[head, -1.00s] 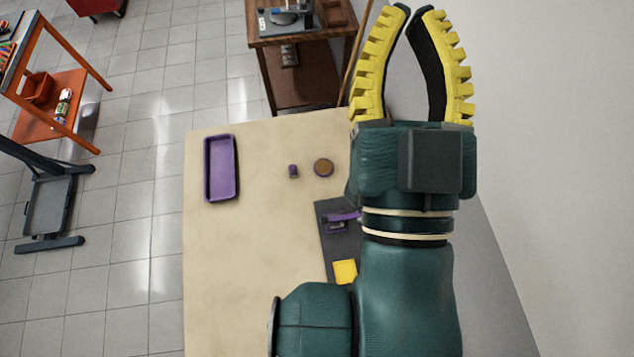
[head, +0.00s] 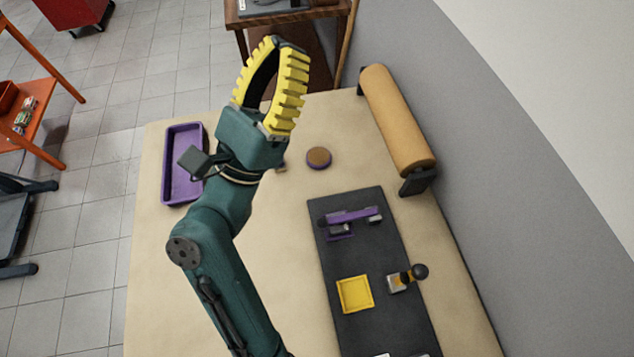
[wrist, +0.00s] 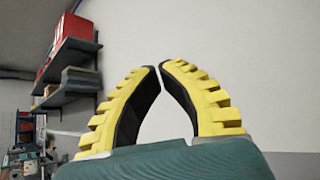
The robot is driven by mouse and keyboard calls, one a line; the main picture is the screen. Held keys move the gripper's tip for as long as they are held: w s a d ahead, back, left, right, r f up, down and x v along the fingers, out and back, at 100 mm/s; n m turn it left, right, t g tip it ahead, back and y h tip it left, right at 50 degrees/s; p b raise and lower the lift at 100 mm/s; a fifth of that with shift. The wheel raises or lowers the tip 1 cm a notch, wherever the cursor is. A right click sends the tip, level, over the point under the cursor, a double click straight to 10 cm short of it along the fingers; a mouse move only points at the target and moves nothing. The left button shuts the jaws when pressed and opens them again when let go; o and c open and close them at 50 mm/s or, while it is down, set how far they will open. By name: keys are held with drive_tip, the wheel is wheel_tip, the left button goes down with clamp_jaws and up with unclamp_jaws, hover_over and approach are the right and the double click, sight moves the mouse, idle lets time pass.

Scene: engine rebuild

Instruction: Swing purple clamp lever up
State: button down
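The purple clamp lever (head: 352,215) lies flat, about level, across its clamp on a dark plate (head: 362,250). The clamp has a dark grey body (head: 340,229) and a purple base edge. My gripper (head: 276,42) has yellow ribbed fingers and is raised well away from the clamp, up and to its left in the head view. In the wrist view, the fingertips (wrist: 158,67) nearly meet, with a narrow gap and nothing held between them. The clamp does not show in the wrist view.
A yellow square tray (head: 355,294) and a black-knobbed clamp (head: 408,277) sit on the dark plate. A purple tray (head: 178,185) and a round purple-rimmed piece (head: 319,158) lie on the bench.

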wheel_tip(320, 180, down, 25)
drive_tip(key=w+m+g+y+b, duration=0.1)
drive_tip(key=w+m+g+b, duration=0.1)
drive_tip(key=m+g+b, duration=0.5)
drive_tip(key=s+a+f+m+g+y+b, duration=0.1)
drive_tip(key=s+f+g+b, duration=0.1)
drive_tip(key=f, duration=0.6)
drive_tip(key=s+a+f+m+g+y+b, duration=0.1)
drive_tip(key=s+a+f+g+b, duration=0.1)
drive_tip(key=f, duration=0.6)
drive_tip(key=s+a+f+m+g+y+b, duration=0.2)
drive_tip(key=f, duration=0.6)
drive_tip(key=shift+s+g, duration=0.1)
drive_tip(key=shift+g, duration=0.3)
drive_tip(key=shift+s+f, duration=0.25)
drive_tip(key=shift+r, duration=0.1)
drive_tip(key=b+x, duration=0.2)
drive_tip(key=x, duration=0.8)
